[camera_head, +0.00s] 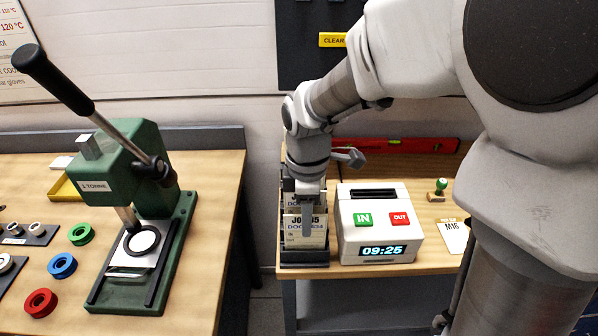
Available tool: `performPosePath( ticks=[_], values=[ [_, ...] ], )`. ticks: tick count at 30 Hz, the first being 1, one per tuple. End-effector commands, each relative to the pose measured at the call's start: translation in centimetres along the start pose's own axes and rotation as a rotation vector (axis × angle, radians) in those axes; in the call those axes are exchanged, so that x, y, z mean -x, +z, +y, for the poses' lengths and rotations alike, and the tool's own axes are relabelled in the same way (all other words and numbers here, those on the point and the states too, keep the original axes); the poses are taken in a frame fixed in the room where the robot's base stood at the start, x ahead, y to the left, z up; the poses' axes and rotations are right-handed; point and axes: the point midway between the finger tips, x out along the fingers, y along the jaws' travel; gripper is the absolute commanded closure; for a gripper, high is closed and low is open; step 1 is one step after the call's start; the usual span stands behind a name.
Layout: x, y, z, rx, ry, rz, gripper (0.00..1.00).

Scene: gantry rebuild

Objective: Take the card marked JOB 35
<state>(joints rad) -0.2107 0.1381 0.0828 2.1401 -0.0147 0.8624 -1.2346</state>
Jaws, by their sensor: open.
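A dark card rack (304,258) stands at the left end of the right-hand bench and holds several pale printed cards one behind another. The front card (320,238) has a heading that starts with "JO"; my gripper covers part of it, so its number cannot be read surely. A line with "DOC" and "34" shows below. My gripper (307,226) points down at this front card, with a finger in front of its face. It is open; the far finger is hidden, and I cannot tell whether the finger touches the card.
A white time clock (376,232) with IN and OUT buttons stands close right of the rack. A card marked M16 (454,236), a green-handled stamp (437,190) and a red level (395,146) lie beyond. A green press (150,220) stands on the left bench, across a gap.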

Motion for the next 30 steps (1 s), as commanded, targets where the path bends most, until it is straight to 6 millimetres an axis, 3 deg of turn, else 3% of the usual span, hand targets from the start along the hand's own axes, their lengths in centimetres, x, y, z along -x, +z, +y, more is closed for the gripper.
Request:
performPosePath(
  ticks=[9,17,24,30],
  values=[
    [-4.3,-0.1,0.0,0.000,-0.004,-0.001,0.59],
    [-4.5,-0.1,0.0,0.000,-0.002,-0.001,0.59],
    [-4.5,-0.1,0.0,0.000,-0.001,-0.001,1.00],
    [-4.5,-0.1,0.1,0.000,-0.001,-0.001,1.00]
  ],
)
